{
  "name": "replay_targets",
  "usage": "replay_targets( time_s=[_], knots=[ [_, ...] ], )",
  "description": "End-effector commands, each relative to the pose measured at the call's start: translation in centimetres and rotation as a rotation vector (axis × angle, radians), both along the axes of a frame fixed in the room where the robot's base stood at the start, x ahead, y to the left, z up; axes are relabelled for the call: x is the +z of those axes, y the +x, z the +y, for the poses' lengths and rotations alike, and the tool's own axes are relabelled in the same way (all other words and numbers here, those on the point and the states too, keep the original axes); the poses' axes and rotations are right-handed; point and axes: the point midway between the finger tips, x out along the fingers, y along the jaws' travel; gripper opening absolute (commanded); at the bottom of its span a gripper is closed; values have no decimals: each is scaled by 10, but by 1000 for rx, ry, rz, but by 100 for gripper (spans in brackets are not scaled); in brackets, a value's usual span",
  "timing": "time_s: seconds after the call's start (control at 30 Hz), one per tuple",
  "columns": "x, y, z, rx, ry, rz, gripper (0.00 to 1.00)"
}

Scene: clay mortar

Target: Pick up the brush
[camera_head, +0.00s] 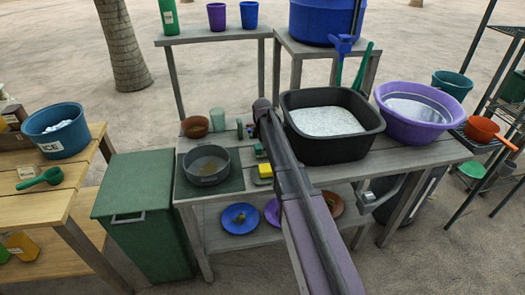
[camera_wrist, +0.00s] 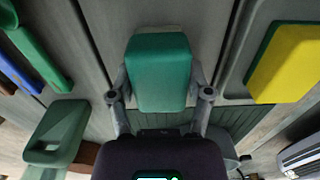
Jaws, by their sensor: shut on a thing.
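In the wrist view, my gripper (camera_wrist: 160,92) is shut on a teal block (camera_wrist: 160,58) with rounded edges. It looks like the back of the brush; no bristles show, so I cannot be sure. A finger presses on each side of it. The grey slatted tabletop lies beyond, and I cannot tell whether the block touches it. In the head view, my arm reaches over the middle of the grey table, and its end hides the fingers and most of what they hold.
A yellow and green sponge (camera_wrist: 288,62) lies close to the right of the held block. A black tub (camera_head: 368,147) and purple basin (camera_head: 455,128) stand right of my arm. A grey pan (camera_head: 207,178) and brown bowl (camera_head: 195,127) stand left.

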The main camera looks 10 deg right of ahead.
Motion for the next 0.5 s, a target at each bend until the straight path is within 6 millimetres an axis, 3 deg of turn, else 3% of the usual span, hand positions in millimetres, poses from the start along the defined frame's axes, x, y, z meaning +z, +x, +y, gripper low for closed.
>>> replay_targets(
  time_s=[0.5],
  knots=[
    [8,0,0,-1,0,0,16]
  ],
)
